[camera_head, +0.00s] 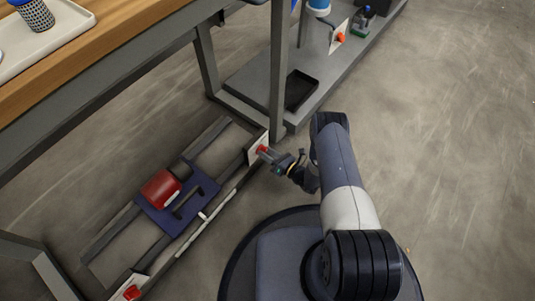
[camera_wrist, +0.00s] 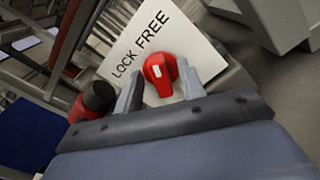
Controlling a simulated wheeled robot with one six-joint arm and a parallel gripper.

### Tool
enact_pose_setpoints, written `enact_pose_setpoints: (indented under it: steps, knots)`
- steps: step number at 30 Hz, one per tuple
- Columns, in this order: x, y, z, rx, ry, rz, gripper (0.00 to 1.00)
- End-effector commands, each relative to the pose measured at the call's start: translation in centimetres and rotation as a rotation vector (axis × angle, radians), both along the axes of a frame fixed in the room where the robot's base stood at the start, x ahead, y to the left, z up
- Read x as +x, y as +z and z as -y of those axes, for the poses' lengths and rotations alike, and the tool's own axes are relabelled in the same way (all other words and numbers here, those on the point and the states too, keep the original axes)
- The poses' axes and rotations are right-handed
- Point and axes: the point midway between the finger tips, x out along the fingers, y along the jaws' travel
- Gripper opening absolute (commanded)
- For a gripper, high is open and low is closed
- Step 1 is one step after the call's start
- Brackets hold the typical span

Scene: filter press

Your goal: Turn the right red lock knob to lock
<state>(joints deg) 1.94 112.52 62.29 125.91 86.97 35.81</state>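In the wrist view the knob (camera_wrist: 160,72) is in front of the plate (camera_wrist: 200,50), which reads "LOCK" and "FREE". A small white mark shows on the knob; I cannot tell exactly which word it points to. My gripper (camera_head: 276,157) is at the knob. In the wrist view my gripper (camera_wrist: 159,82) has one finger on each side of the knob, with gaps visible, so it is open around it.
Another red knob (camera_head: 131,291) is on the frame's lower left end. A red cylinder (camera_head: 160,189) and a dark handle (camera_head: 188,202) sit on a blue plate (camera_head: 170,215) between the rails. A table leg (camera_head: 279,70) stands just beyond my gripper. Open floor (camera_head: 450,150) lies right.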

Motion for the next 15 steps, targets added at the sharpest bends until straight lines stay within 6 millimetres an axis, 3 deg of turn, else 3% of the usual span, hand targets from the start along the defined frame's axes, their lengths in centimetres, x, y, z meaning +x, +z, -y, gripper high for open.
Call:
enact_pose_setpoints:
  steps: [6, 15]
  knots:
    - [0.02, 0.02, -0.01, 0.000, 0.000, 0.000, 0.38]
    - [0.00, 0.00, 0.00, 0.000, 0.000, 0.000, 0.14]
